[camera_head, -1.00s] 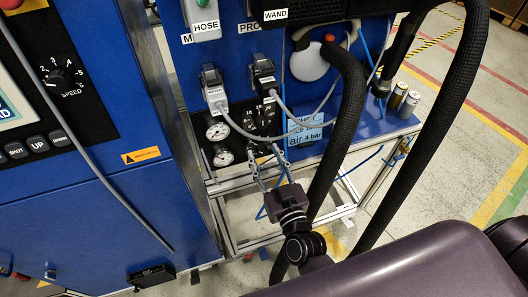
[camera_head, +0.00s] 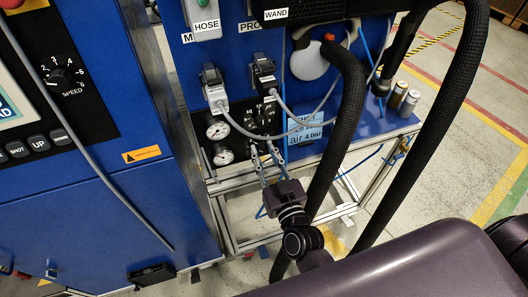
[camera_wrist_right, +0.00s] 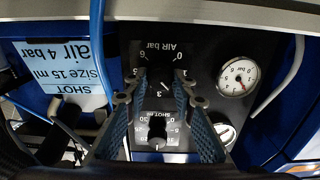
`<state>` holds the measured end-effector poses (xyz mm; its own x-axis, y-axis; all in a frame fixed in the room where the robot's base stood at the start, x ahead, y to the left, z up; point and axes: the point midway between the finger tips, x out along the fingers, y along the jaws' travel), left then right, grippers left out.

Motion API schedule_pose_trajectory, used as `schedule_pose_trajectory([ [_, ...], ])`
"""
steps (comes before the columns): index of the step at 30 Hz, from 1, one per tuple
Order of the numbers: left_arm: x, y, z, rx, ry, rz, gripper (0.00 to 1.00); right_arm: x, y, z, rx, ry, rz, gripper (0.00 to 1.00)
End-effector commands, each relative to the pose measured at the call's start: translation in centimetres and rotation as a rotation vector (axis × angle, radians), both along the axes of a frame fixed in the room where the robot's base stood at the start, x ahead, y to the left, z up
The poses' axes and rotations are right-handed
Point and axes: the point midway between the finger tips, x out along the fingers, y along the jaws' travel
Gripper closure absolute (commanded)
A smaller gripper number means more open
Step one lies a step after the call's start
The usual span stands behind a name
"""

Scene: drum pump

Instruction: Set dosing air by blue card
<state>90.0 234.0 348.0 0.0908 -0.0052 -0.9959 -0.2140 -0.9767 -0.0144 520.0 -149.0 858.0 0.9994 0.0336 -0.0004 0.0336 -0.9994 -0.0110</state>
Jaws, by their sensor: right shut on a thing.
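The blue card (camera_head: 305,128) hangs on the pump panel and reads shot size 15 ml, air 4 bar. It shows upside down in the right wrist view (camera_wrist_right: 65,65). The AIR bar dial (camera_wrist_right: 160,48) is at the top of the black plate there, also upside down. The knob's exact setting is hard to read. In the head view, the right gripper (camera_head: 262,149) reaches the lower part of the dial plate. My left gripper is not in view.
The SHOT ml knob (camera_wrist_right: 157,130) sits close by, between my fingers in the wrist view. Two pressure gauges (camera_head: 217,131) (camera_head: 224,155) are left of the dials. Grey cables and black hoses (camera_head: 343,130) hang close around my right arm.

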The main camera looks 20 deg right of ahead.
Motion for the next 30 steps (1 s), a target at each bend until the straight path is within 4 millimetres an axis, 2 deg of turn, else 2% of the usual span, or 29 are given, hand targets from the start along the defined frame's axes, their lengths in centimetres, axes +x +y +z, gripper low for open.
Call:
schedule_pose_trajectory([
  [11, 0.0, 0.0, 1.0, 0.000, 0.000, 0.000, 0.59, 0.0, -0.1, 0.1, 0.189, 0.007, 0.001, 1.00],
  [30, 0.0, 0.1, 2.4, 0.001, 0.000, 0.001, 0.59, 0.0, -0.2, -0.1, 0.791, 0.027, 0.001, 1.00],
])
